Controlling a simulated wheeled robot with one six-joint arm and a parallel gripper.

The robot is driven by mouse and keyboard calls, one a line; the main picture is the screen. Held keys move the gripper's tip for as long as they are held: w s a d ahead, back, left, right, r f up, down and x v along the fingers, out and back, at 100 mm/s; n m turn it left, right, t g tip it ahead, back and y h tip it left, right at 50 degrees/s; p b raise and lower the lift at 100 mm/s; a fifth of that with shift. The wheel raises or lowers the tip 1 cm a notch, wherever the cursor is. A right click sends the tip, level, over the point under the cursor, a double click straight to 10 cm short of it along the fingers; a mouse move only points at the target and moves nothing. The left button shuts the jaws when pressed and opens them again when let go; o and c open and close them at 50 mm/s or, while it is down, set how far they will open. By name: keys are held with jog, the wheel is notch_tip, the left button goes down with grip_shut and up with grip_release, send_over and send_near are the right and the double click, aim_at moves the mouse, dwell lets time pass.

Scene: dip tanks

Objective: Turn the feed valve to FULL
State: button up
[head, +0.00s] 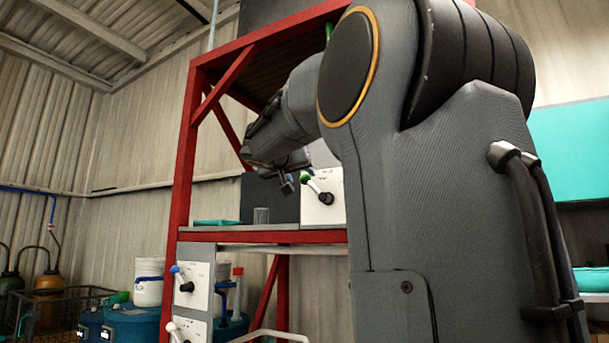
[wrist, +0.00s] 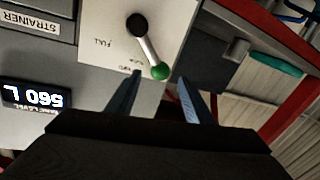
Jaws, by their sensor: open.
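A valve lever (wrist: 148,45) with a green knob (wrist: 160,71) turns on a black hub on a white plate (wrist: 95,52). The wrist view is upside down; the lever points toward my gripper, away from the word FULL beside the hub. Smaller lettering near the knob is too small to read. In the head view the green knob (head: 304,178) points up and left on the white plate. I cannot read a feed label. My gripper (wrist: 160,90) is open, its fingertips either side of the knob's line; contact is not clear. The head view shows my gripper (head: 288,184) beside the knob.
A blue-knobbed lever (head: 178,271) and a white-knobbed one (head: 173,327) sit on lower panels. The wrist view shows a display (wrist: 38,95) reading 560 L and a STRAINER label (wrist: 28,20).

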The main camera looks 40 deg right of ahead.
aim_at(304, 178)
jog(key=shift+p+x, duration=0.95)
jog(key=shift+x, duration=1.3)
grip_shut()
